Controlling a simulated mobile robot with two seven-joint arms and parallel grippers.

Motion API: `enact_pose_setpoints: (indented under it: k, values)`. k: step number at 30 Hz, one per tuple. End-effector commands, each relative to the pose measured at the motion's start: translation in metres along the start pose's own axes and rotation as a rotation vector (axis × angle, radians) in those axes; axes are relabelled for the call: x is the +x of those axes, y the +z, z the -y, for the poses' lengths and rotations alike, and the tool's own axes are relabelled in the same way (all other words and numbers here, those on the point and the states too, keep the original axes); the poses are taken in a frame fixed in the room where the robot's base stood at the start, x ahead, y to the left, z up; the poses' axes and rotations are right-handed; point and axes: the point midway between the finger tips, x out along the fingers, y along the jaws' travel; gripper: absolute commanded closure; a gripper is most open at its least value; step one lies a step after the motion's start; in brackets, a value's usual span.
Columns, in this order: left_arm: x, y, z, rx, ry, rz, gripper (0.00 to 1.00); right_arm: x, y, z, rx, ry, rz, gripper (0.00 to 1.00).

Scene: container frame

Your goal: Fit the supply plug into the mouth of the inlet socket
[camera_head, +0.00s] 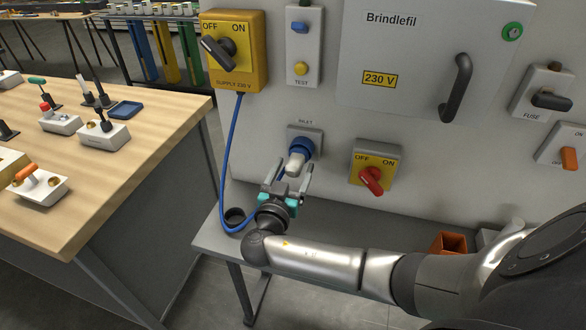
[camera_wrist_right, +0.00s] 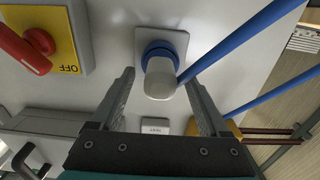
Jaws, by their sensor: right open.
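The supply plug (camera_head: 294,166) is a pale grey-white body with a blue cable. It sits at the mouth of the blue-ringed inlet socket (camera_head: 303,146) on the wall panel, seemingly in it; how deep I cannot tell. In the right wrist view the plug (camera_wrist_right: 160,78) points out from the socket's blue ring (camera_wrist_right: 158,50), with the cable beside it. My right gripper (camera_head: 289,172) is open, its fingers on either side of the plug with gaps showing in the wrist view (camera_wrist_right: 158,84). My left gripper is not in view.
The blue cable (camera_head: 229,150) hangs from the yellow supply switch box (camera_head: 251,82) and loops near a black round holder (camera_head: 235,214) on the grey shelf (camera_head: 215,240). A yellow switch with a red knob (camera_head: 374,170) is right of the socket. A wooden table (camera_head: 130,165) stands left.

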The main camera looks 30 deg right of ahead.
Motion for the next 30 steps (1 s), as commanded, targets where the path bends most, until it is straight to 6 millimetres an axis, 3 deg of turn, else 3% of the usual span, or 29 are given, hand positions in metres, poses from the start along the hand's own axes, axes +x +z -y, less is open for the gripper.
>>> enact_pose_setpoints:
  k: [7,21,30]
  values:
    - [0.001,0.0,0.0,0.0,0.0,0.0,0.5,-0.018,0.002,0.001,0.0,-0.003,0.005,0.21]
    - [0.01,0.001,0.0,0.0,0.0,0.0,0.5,-0.123,0.002,0.0,0.001,-0.001,0.004,0.21]
    - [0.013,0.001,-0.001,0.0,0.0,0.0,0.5,-0.151,0.0,0.0,0.0,0.0,0.0,0.21]
